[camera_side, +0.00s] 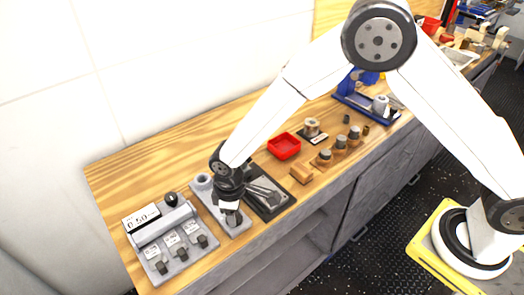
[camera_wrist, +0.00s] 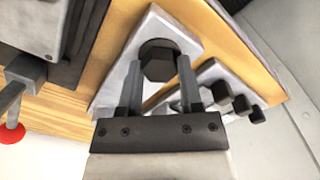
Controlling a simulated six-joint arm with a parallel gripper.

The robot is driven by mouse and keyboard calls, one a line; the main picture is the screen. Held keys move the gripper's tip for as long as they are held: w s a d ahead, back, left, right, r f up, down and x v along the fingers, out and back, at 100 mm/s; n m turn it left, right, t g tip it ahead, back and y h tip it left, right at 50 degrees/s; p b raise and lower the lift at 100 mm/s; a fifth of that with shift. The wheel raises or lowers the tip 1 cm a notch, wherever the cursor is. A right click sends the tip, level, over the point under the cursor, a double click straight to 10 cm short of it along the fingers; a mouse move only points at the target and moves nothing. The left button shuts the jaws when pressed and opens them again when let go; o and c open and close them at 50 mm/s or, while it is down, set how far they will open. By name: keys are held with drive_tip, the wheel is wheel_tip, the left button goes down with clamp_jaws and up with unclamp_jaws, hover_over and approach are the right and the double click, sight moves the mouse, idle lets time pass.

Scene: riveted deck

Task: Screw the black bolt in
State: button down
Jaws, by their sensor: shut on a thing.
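The black bolt (camera_wrist: 158,66) shows its hexagonal head in the wrist view, seated at a light grey metal plate (camera_wrist: 152,24). My gripper (camera_wrist: 160,70) has one finger on each side of the head and is shut on it. In the side view my gripper (camera_side: 231,206) points down over the front part of the plate (camera_side: 242,230), near the bench's front edge. The bolt is mostly hidden by the gripper there. How deep the bolt sits cannot be told.
A grey block with several black bolts (camera_side: 182,254) and a display reading 0.50 stands left of the plate. A dark tray with metal pieces (camera_side: 270,203) lies close on the right. Beyond it are a wooden block (camera_side: 301,173) and a red bin (camera_side: 284,146).

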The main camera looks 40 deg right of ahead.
drive_tip(key=shift+c, duration=1.3)
unclamp_jaws()
drive_tip(key=shift+r, duration=3.95)
drive_tip(key=shift+d+r, duration=0.15)
drive_tip(key=shift+d, duration=0.3)
drive_tip(key=s+d+r+m+t, duration=0.1)
drive_tip(key=s+d+m, duration=0.3)
drive_tip(key=d, duration=0.7)
drive_tip(key=s+d+r+m+t, duration=0.1)
drive_tip(key=s+d+r+m, duration=0.2)
drive_tip(key=s+d, duration=0.5)
drive_tip(key=d+m, duration=0.1)
drive_tip(key=d, duration=0.2)
drive_tip(key=shift+d+r+m+t, duration=0.3)
drive_tip(key=shift+r+m, duration=0.1)
